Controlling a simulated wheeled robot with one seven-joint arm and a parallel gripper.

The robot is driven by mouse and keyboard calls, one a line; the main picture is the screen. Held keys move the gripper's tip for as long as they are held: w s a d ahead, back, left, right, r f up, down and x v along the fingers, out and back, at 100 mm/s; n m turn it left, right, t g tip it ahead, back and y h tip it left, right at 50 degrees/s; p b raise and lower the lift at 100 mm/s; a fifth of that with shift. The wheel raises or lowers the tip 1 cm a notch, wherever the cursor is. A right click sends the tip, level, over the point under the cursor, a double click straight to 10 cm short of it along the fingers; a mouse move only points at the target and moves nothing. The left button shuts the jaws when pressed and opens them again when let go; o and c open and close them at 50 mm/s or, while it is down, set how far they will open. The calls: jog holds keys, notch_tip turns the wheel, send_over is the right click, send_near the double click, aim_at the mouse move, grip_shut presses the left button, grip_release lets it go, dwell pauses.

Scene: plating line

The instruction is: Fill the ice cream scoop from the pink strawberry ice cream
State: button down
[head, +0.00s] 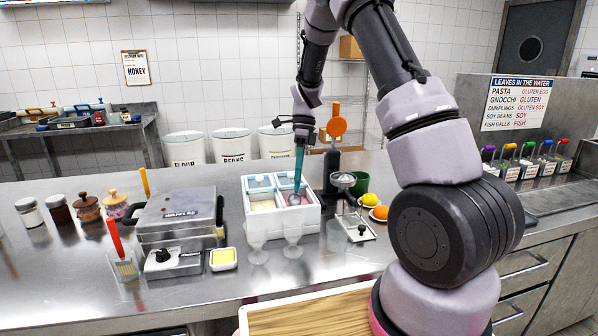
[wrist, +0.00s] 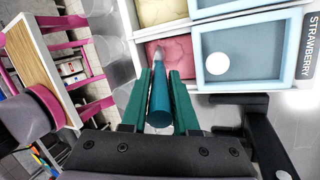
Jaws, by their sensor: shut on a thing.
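My gripper (head: 300,137) is above the white ice cream box, pointing down. In the wrist view its green fingers (wrist: 160,100) are shut on the teal handle of the ice cream scoop (wrist: 159,108); the handle also shows in the head view (head: 298,165). The scoop's metal end (head: 294,199) is at the pink strawberry ice cream (wrist: 180,52), in the right compartment in the head view. Whether the end is sunk in, and how full it is, I cannot tell. The pink surface is partly hidden by the scoop.
Pale yellow ice cream (head: 263,204) fills the left compartment. Glass cups (head: 256,240) stand before the white box (head: 290,228). A black stand with an orange top (head: 336,127) is close behind right. A waffle iron (head: 178,215) stands left.

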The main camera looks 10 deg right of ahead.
jog(key=shift+w+d+f, duration=0.15)
jog(key=shift+w+d, duration=0.05)
jog(key=shift+w, duration=0.1)
dwell(0.4)
jog(key=shift+w+d, duration=0.4)
jog(key=shift+w, duration=0.3)
jog(key=shift+w+d, duration=0.2)
jog(key=shift+w, duration=0.1)
jog(key=shift+s+a, duration=0.1)
jog(key=shift+s, duration=0.05)
dwell(0.3)
jog(key=shift+s+a, duration=0.15)
jog(key=shift+s, duration=0.05)
jog(key=shift+s+a, duration=0.25)
jog(key=shift+s, duration=0.2)
jog(key=shift+s+a+r, duration=0.2)
jog(key=shift+s+a, duration=0.15)
jog(key=shift+s, duration=0.25)
dwell(0.3)
jog(key=shift+r, duration=4.5)
